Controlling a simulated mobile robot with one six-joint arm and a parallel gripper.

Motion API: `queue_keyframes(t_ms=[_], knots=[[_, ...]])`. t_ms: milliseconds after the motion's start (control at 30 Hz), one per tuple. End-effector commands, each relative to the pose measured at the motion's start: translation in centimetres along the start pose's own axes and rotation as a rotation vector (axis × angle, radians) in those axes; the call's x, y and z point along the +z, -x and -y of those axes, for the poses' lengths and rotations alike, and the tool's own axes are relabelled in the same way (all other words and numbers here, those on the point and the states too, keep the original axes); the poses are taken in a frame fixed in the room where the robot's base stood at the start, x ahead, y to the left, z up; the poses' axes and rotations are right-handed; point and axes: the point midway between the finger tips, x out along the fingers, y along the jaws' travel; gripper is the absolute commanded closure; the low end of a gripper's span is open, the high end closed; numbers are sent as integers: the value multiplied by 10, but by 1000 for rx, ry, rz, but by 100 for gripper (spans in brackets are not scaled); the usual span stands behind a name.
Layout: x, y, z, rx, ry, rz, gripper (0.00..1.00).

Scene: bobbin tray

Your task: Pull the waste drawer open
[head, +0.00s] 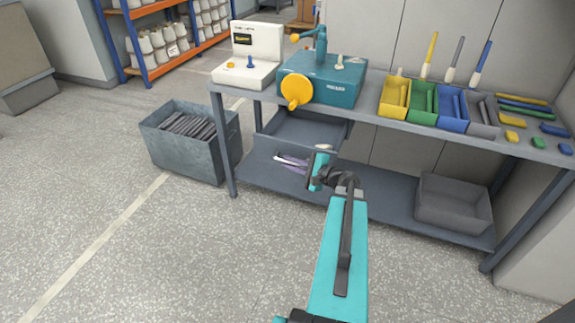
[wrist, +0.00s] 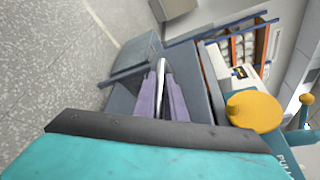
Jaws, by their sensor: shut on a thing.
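The waste drawer (head: 268,143) is a dark blue-grey box under the bench top, below the teal machine. It stands out from under the bench, and part of its inside shows from above. My gripper (head: 280,160) is at the drawer's front, low beside it. In the wrist view my gripper's pale purple fingers (wrist: 161,92) are shut on a light, narrow bar, the drawer handle (wrist: 162,70). The drawer's front lies just right of the fingers there. My wrist hides part of the drawer's right side in the head view.
A grey bin (head: 190,160) of dark rods stands on the floor left of the bench. The teal machine (head: 335,80) with a yellow wheel sits on top. A grey crate (head: 453,205) is on the lower shelf at right. The floor in front is clear.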

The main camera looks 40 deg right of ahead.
Motion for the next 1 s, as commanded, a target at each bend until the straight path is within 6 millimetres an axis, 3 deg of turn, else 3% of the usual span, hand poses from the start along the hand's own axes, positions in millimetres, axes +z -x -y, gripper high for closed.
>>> queue_keyframes(t_ms=[33, 133, 567, 767, 1000], knots=[[-4, 2, -1, 0, 0, -11, 86], [-2, 1, -1, 1, 1, -8, 71], [2, 2, -2, 2, 2, 0, 71], [2, 17, -2, 3, 2, -1, 71], [2, 48, -2, 1, 1, -3, 71]])
